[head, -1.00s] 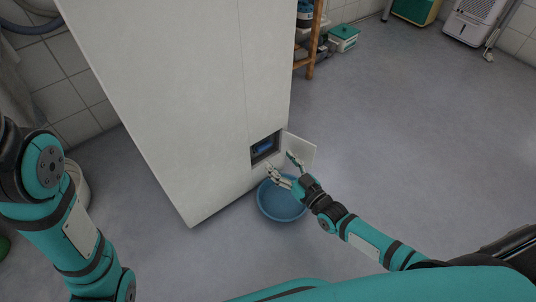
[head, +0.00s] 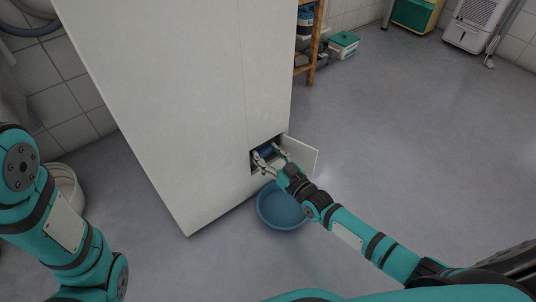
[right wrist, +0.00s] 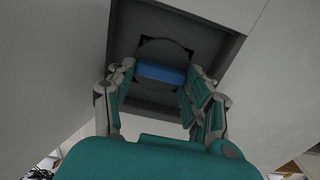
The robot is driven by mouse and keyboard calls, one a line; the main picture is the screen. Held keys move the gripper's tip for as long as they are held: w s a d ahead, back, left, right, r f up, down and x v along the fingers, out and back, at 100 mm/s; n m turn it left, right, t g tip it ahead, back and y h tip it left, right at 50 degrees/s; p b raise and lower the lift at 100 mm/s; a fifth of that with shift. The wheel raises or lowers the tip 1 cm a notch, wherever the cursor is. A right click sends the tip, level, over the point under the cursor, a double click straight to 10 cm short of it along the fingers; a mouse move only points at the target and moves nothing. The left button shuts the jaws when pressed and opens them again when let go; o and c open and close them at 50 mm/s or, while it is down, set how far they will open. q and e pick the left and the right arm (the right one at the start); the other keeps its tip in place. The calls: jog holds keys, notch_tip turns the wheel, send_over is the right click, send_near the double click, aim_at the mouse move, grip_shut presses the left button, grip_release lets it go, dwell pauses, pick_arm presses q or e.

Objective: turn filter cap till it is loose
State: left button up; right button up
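The filter cap is a dark round disc with a blue grip bar (right wrist: 160,73), set inside a square recess low in the white cabinet. In the head view the blue of the cap (head: 265,152) shows between my right fingers. My right gripper (head: 269,153) is at the mouth of the recess with its fingers spread. In the right wrist view its fingertips (right wrist: 160,70) stand on either side of the blue bar, close to its ends; I cannot tell whether they touch it. My left arm shows at the left, but its gripper is out of view.
The small hatch door (head: 301,154) stands open right of the recess. A blue basin (head: 282,212) sits on the floor below. The tall white cabinet (head: 180,100) fills the middle. A white bucket (head: 68,187) is at left. Floor at right is clear.

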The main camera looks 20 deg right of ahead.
jog(key=shift+c, duration=1.1)
